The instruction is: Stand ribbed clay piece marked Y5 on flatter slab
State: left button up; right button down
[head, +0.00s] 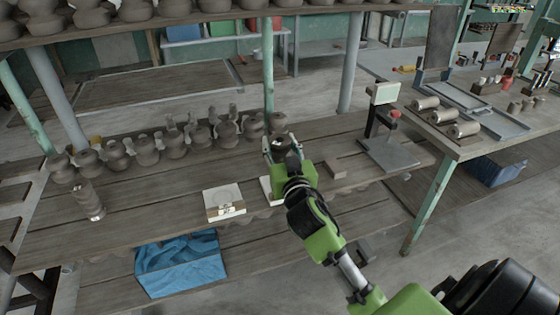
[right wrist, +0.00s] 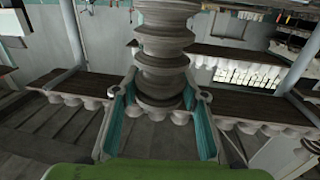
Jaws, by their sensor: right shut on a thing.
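My right gripper (head: 282,146) is shut on a grey ribbed clay piece (right wrist: 165,60), which stands upright between the fingers in the right wrist view. No Y5 mark is readable on it. In the head view the gripper and arm hide most of this piece. A pale slab (head: 223,202) with a small label on its front edge lies on the wooden bench. A second pale slab (head: 267,190) shows only as an edge beside and behind my gripper, so I cannot compare their flatness. My left gripper is not in view.
Several clay vessels (head: 176,143) stand in a row at the back of the bench. Another ribbed piece (head: 89,201) stands at left. A blue-lined bin (head: 180,267) sits below.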

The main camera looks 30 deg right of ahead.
jog(key=w+d+f+b, duration=0.1)
jog(key=w+d+f, duration=0.4)
jog(key=w+f, duration=0.3)
jog(key=shift+w+d+f, duration=0.35)
jog(key=shift+f, duration=1.25)
jog(key=shift+f+b, duration=0.15)
jog(key=shift+b, duration=0.3)
jog(key=c, duration=1.3)
grip_release()
jog(key=shift+o, duration=0.2)
jog(key=shift+s, duration=0.1)
